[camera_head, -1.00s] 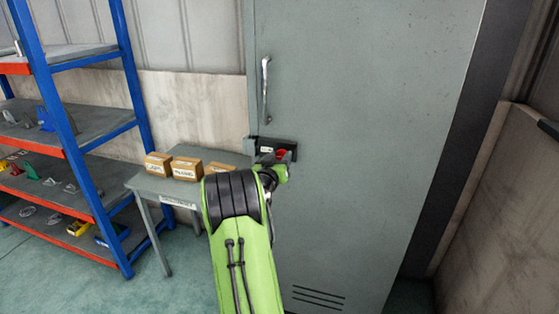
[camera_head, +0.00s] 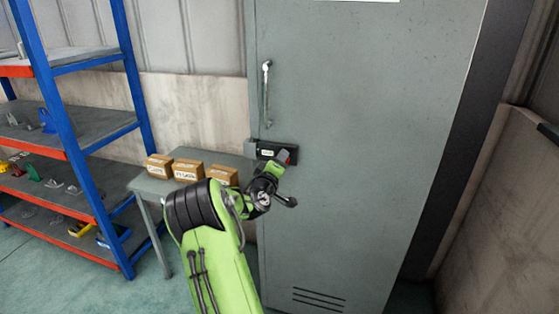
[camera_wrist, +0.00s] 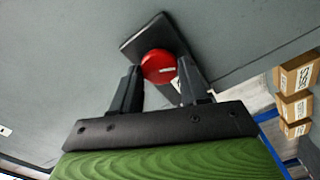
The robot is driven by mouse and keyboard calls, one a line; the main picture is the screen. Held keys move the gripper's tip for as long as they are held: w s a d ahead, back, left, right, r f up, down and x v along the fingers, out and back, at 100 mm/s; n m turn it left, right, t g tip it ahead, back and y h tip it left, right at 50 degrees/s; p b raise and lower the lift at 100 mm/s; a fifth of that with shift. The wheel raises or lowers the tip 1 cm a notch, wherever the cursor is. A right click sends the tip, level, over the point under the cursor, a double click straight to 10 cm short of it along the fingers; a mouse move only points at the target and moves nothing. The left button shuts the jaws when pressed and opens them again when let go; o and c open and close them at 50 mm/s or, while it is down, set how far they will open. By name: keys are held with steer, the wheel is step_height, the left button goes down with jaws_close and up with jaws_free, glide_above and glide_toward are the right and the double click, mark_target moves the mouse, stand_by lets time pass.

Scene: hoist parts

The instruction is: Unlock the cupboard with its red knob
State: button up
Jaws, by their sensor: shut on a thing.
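The grey cupboard (camera_head: 370,120) stands upright with its door closed. A black lock box (camera_head: 264,149) sits at the door's left edge, below the silver handle (camera_head: 266,95). The red knob (camera_wrist: 158,66) is on the lock box, which also shows in the wrist view (camera_wrist: 148,36). My gripper (camera_wrist: 158,76) has its two black fingers on either side of the knob and is shut on it. In the head view my gripper (camera_head: 279,163) is at the right part of the lock box and mostly hides the knob.
A small grey table (camera_head: 150,186) with cardboard boxes (camera_head: 188,170) stands left of the cupboard. Blue and red shelving (camera_head: 60,110) with small parts is further left. A beige wall panel (camera_head: 500,220) is at the right. Open floor lies at the front left.

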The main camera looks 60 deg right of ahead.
steer(key=n+p, duration=0.2)
steer(key=n, duration=0.3)
steer(key=shift+f, duration=0.1)
stand_by(0.6)
steer(key=o, duration=1)
steer(key=s+a+b, duration=0.2)
steer(key=a, duration=1.3)
steer(key=shift+s+a, duration=0.2)
steer(key=shift+a, duration=0.1)
